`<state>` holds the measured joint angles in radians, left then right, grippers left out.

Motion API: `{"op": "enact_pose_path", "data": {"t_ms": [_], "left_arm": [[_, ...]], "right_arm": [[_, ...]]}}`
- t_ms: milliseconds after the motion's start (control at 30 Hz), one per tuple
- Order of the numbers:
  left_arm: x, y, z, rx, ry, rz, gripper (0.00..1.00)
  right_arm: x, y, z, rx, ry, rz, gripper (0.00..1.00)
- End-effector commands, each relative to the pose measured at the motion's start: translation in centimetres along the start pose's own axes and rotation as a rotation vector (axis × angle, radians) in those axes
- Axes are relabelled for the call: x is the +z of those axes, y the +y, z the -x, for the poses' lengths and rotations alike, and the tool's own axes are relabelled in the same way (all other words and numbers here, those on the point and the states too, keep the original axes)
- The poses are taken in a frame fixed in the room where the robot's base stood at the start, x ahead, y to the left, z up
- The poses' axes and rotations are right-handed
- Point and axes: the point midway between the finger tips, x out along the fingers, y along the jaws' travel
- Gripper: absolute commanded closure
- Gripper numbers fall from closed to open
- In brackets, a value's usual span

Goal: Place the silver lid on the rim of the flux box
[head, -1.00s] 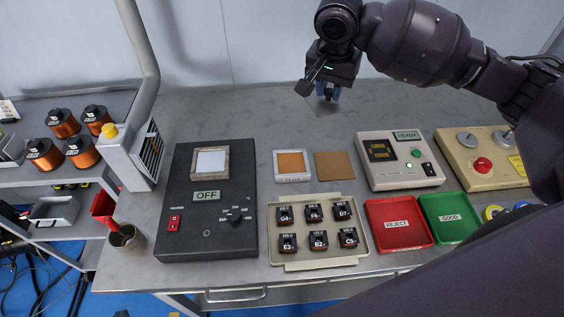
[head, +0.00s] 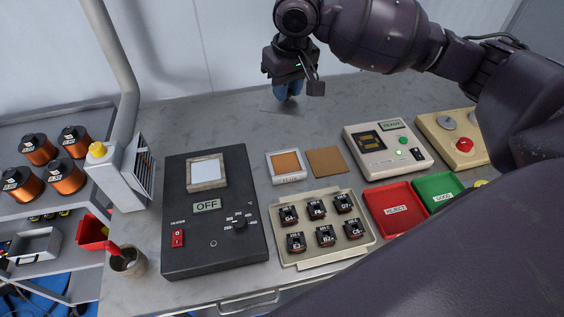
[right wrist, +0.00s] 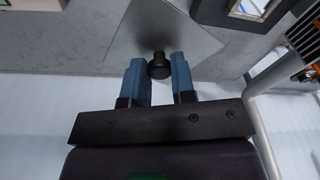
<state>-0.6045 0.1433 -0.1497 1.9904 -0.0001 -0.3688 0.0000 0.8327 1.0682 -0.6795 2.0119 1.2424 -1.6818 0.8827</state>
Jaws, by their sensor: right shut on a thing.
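The flux box (head: 286,166) is a small white-rimmed square tray with an orange inside, open on top, on the bench right of the black heater unit. My right gripper (head: 288,95) is beyond it, near the back of the bench, pointing down. In the right wrist view its blue fingers (right wrist: 160,82) are shut on the black knob (right wrist: 158,66) of the silver lid (right wrist: 180,28), a flat grey plate. In the head view the lid (head: 274,108) shows only faintly against the grey bench; its height above it is unclear. My left gripper is out of view.
A brown square pad (head: 326,161) lies right of the flux box. The black heater unit (head: 213,225) stands left, a coil tray (head: 345,244) in front, a READY tester (head: 388,150) right. The bench behind the flux box is clear.

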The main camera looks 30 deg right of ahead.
Motion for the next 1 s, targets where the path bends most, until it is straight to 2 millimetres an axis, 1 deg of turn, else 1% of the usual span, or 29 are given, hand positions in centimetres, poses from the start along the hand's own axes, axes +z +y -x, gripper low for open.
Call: {"op": "enact_pose_path", "data": {"t_ms": [167,267,367,600,700,800,900,1000], "left_arm": [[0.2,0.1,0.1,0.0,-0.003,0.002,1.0],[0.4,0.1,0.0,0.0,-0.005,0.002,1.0],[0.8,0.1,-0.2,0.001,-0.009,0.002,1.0],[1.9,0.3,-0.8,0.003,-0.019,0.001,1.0],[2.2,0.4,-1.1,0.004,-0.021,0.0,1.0],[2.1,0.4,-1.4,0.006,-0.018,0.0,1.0],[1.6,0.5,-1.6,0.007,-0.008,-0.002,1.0],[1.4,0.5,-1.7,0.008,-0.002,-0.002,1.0]], "right_arm": [[0.0,0.0,-0.1,-0.002,0.001,0.056,1.0],[0.1,0.0,-1.1,-0.001,-0.001,0.065,1.0],[0.5,0.0,-3.0,-0.003,-0.003,0.066,1.0],[1.3,0.0,-8.3,-0.002,-0.005,0.064,1.0],[1.6,0.1,-10.4,-0.002,-0.004,0.063,1.0],[1.9,0.1,-12.2,-0.002,-0.004,0.064,1.0],[2.0,0.1,-13.4,-0.001,-0.001,0.064,1.0],[2.1,0.1,-14.1,-0.002,0.001,0.064,1.0]]}}
